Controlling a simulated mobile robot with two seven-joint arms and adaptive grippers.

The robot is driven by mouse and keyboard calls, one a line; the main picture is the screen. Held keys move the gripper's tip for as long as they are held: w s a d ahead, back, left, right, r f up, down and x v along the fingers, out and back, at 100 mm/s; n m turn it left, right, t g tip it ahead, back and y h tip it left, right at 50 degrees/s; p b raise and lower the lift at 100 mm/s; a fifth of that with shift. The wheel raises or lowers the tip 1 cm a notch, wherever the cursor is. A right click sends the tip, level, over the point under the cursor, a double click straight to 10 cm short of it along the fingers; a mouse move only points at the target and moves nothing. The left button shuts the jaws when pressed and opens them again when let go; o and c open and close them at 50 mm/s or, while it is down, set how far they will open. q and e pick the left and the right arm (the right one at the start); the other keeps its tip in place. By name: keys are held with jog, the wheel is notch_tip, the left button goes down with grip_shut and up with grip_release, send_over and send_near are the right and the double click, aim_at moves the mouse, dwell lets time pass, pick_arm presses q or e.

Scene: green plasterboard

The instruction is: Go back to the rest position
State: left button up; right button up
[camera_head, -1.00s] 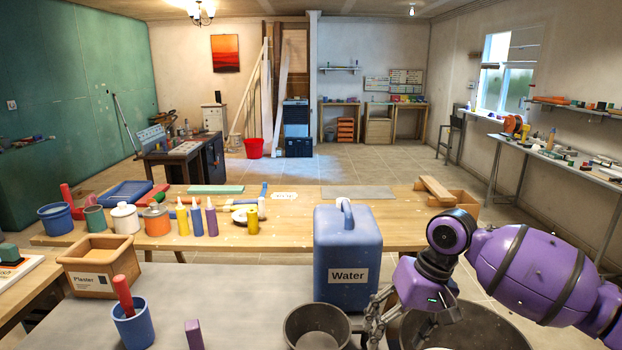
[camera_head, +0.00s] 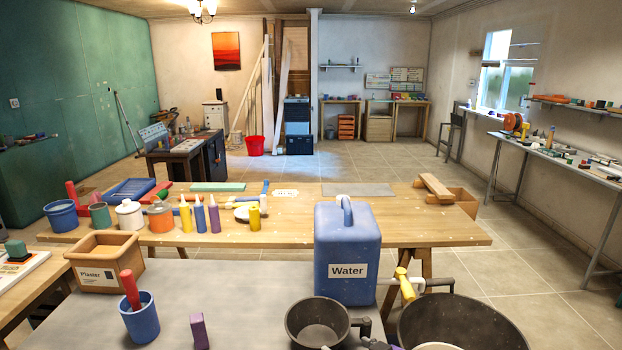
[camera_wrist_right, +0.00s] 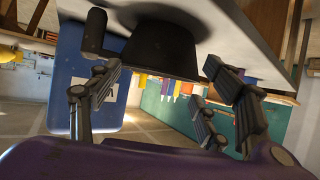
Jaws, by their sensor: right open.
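My right gripper (camera_wrist_right: 160,68) shows in the right wrist view with its dark fingers spread wide and nothing between them. A dark pot (camera_wrist_right: 160,48) with a side handle is beyond the fingertips, and the blue water jug (camera_wrist_right: 68,75) is to its left. In the head view my right arm is almost wholly out of sight; a small dark part at the bottom edge may be its tip. The blue jug labelled Water (camera_head: 347,235) stands upright on the grey table (camera_head: 250,290), behind the small dark pot (camera_head: 318,325). My left gripper is not in view.
A large dark tub (camera_head: 460,322) is at the bottom right, with a yellow-handled tool (camera_head: 404,284) at its rim. A blue cup (camera_head: 140,322), a purple block (camera_head: 199,331) and a Plaster box (camera_head: 105,260) stand left. Floor at right is clear.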

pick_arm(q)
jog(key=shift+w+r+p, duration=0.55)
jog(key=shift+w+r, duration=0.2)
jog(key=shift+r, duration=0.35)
pick_arm(e)
jog(key=s+d+f+m+h, duration=0.2)
jog(key=s+f, duration=0.4)
jog(key=s, duration=0.5)
jog(key=s+d+f+m+g+h, duration=0.1)
jog(key=s+d+f, duration=0.4)
jog(key=s, duration=0.7)
jog(key=s+d+f+m+h, duration=0.2)
jog(key=s+f, duration=0.6)
jog(key=s, duration=0.4)
jog(key=shift+d+m+g+h, duration=0.3)
jog(key=shift+d+m+g, duration=0.1)
jog(key=shift+d, duration=0.25)
jog(key=shift+s, duration=0.1)
